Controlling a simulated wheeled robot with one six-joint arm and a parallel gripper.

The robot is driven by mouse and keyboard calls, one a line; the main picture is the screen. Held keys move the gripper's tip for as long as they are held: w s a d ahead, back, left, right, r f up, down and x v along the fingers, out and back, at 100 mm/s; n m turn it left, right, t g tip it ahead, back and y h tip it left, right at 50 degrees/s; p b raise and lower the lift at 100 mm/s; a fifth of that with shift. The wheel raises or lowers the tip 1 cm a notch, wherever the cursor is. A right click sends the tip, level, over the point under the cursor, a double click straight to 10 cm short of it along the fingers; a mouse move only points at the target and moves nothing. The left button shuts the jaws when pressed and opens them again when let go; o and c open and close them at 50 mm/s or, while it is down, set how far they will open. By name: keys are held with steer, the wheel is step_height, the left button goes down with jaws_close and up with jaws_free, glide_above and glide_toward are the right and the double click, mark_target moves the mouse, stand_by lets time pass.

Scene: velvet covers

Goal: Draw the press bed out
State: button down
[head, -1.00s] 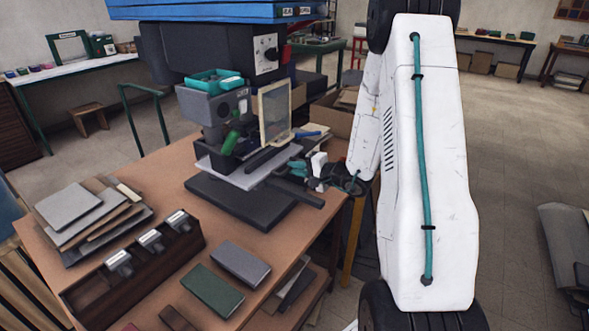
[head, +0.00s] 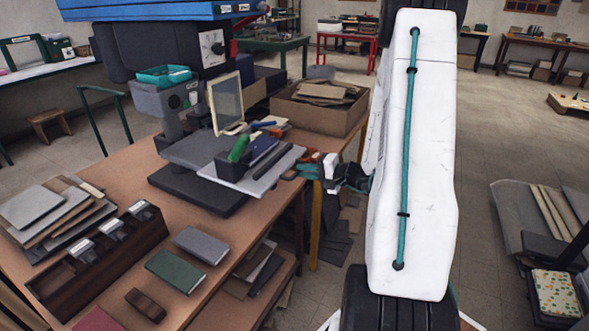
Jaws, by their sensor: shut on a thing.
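The press (head: 158,104) is a small grey machine with a teal tray on top and a dark base (head: 190,190), standing on the brown worktable. Its bed (head: 268,176), a light grey plate, sticks out to the right, over the table's right edge. A dark grey plate lies behind it under the press head. A black holder (head: 232,170) with a green-handled tool rides on the bed. My gripper (head: 302,169) is at the bed's right end, shut on its handle, which is small and mostly hidden by the jaws. A framed pane (head: 226,103) stands upright by the press.
A cardboard box (head: 318,112) of brown sheets sits behind the bed. On the near table (head: 100,300) lie stacked boards (head: 55,215), a dark rack (head: 100,255), and grey and green books (head: 175,270). Floor is open to the right, with a cart (head: 545,225) at the far right.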

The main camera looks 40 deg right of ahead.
steer(key=shift+s+d, duration=0.1)
steer(key=shift+s, duration=0.3)
steer(key=c, duration=1.5)
jaws_free()
steer(key=shift+s+d, duration=0.1)
steer(key=shift+d, duration=0.05)
steer(key=shift+o, duration=0.2)
steer(key=v, duration=0.7)
steer(key=shift+s, duration=0.35)
